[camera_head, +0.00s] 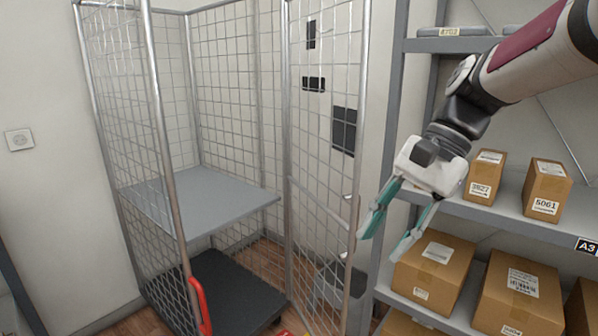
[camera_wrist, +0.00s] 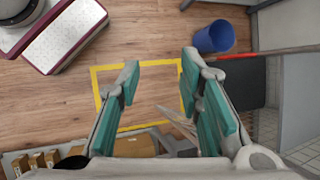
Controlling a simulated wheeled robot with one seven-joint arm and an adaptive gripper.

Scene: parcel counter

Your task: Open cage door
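The cage is a tall grey wire-mesh roll cage (camera_head: 170,212) at the left and middle of the head view. Its mesh door (camera_head: 322,190) stands at the right front post, angled outward to the right. The front, between the left post and the door's post, looks open. A small metal fitting (camera_head: 348,199) shows near the door's free edge. My gripper (camera_head: 380,247) is open and empty, right of the door's free edge in the picture. I cannot tell whether a finger touches the door.
A grey shelf rack (camera_head: 500,222) with several cardboard boxes stands close at the right. The cage holds a grey shelf (camera_head: 205,205) and has a red handle (camera_head: 199,300). The wrist view shows yellow floor tape (camera_wrist: 95,85) and a blue bin (camera_wrist: 215,37).

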